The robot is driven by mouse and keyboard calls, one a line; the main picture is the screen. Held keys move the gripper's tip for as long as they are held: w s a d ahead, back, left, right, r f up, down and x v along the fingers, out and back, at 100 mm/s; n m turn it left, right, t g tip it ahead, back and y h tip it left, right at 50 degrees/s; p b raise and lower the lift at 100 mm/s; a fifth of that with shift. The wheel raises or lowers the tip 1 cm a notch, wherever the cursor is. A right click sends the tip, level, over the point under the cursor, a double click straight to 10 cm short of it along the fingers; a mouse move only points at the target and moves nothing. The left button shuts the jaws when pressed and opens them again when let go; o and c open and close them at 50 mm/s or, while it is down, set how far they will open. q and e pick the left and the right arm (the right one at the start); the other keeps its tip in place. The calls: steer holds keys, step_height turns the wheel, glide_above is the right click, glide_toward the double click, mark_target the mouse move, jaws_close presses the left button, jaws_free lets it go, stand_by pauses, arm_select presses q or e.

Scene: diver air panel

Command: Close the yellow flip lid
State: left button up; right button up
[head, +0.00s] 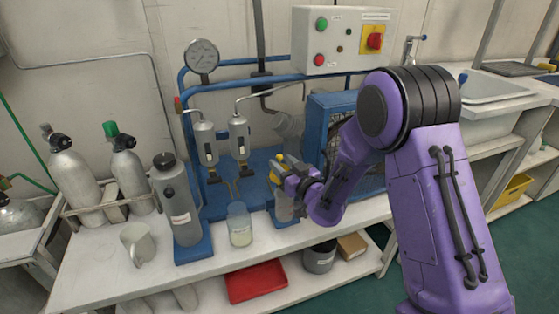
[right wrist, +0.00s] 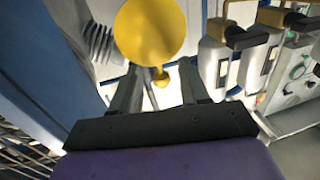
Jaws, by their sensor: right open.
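The yellow flip lid (head: 275,175) shows as a small yellow patch at the top of a grey canister (head: 284,208) on the bench, partly hidden by my right gripper (head: 285,172). In the right wrist view the lid (right wrist: 152,32) is a round yellow disc with a small tab below it. My right gripper (right wrist: 157,82) is open, its two fingers on either side of the tab, with nothing seen held. I cannot tell whether the fingers touch the lid or how far it is tilted. My left gripper is not in view.
A glass beaker (head: 240,226) and a dark-topped grey canister (head: 178,205) stand left of the lid. A mug (head: 137,243) is at the far left. Behind are two filter units, a gauge (head: 202,56) and a blue-framed machine (head: 330,115). A control box (head: 343,40) hangs above.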

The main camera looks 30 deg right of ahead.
steer(key=shift+w, duration=1.15)
jaws_close()
